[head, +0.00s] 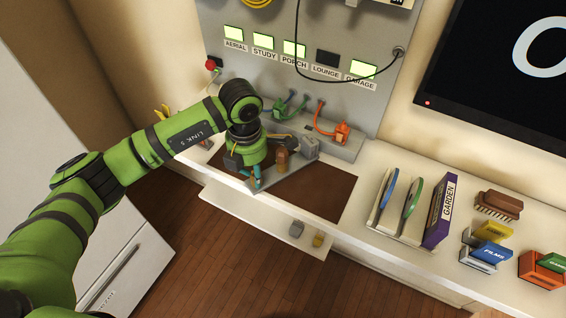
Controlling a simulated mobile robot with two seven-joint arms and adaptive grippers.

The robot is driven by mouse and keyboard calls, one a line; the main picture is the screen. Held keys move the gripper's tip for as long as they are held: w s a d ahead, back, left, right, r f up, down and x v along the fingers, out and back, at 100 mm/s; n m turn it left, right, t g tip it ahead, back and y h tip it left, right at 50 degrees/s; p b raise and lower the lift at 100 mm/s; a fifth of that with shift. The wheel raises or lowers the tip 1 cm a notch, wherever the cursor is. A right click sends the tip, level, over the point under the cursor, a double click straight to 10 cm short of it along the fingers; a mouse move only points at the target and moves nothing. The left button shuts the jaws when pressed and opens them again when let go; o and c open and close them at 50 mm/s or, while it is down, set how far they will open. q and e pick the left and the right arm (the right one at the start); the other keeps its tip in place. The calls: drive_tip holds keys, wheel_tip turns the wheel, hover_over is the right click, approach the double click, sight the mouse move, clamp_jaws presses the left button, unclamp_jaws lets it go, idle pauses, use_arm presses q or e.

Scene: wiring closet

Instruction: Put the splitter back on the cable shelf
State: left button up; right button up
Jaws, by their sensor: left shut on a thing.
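My left gripper (254,168) points down over the brown board on the counter, below the wall panel. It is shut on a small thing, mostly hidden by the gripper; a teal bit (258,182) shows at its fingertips. I cannot tell whether this is the splitter. A grey box (305,147) and a copper-coloured cylinder (282,160) stand just right of the gripper. No shelf is clearly labelled for cables. My right gripper is not in view.
The grey panel (300,85) has labelled lights; LOUNGE (327,58) is dark. The brown board's right part is bare.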

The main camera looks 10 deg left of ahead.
use_arm(q)
drive_tip(key=shift+d, duration=0.1)
clamp_jaws()
drive_tip(key=shift+r, duration=0.15)
drive_tip(key=shift+r+p, duration=0.35)
drive_tip(key=shift+r, duration=0.2)
drive_tip(key=shift+w, duration=0.1)
drive_tip(key=shift+r, duration=0.15)
drive_tip(key=shift+r+p, duration=1.7)
drive_tip(key=shift+r, duration=1.5)
